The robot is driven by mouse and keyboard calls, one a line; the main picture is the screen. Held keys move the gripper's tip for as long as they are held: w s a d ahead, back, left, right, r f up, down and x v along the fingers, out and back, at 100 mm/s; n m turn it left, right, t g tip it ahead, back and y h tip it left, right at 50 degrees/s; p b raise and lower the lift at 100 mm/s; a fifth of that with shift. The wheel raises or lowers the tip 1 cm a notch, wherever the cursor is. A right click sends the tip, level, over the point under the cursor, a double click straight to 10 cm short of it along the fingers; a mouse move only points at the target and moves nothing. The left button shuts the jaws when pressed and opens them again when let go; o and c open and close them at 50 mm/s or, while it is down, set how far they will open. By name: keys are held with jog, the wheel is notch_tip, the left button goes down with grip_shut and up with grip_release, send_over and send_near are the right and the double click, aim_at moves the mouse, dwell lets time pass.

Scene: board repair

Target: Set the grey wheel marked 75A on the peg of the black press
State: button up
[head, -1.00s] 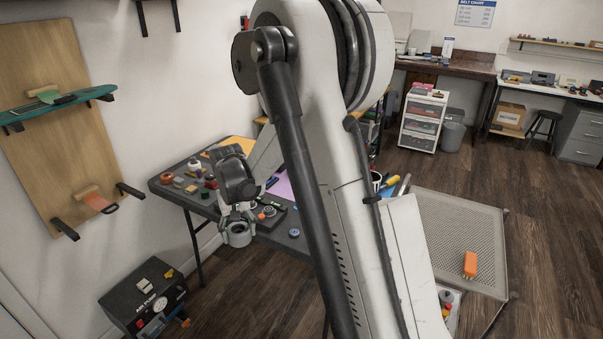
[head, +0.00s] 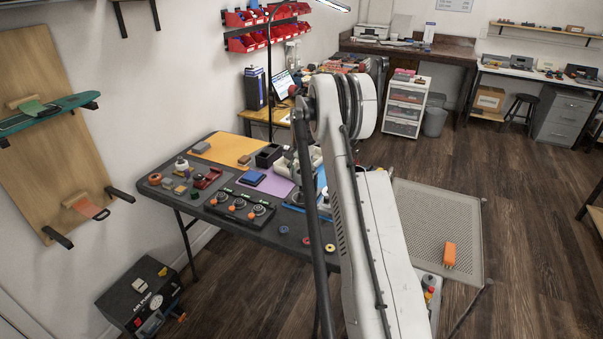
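My gripper is hidden behind my own arm in the head view, so its fingers and anything in them do not show. A long black fixture (head: 239,208) lies on the dark table, with grey round parts and orange knobs in a row. I cannot tell whether it is the black press. Small wheels lie near the table's front edge: a blue one (head: 284,229), a dark reddish one (head: 306,240) and a yellow one (head: 330,247). I cannot make out a grey wheel marked 75A; no marking is readable at this size.
A lamp pole (head: 269,75) rises behind. My arm covers the table's right part.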

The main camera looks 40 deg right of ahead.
jog(key=shift+f+b, duration=0.35)
jog(key=shift+f, duration=1.85)
jog(key=shift+f+b, duration=0.1)
jog(key=shift+b, duration=0.65)
jog(key=shift+f+b, duration=1.9)
jog(key=shift+b, duration=0.15)
dwell(2.3)
jog(key=o, duration=1.7)
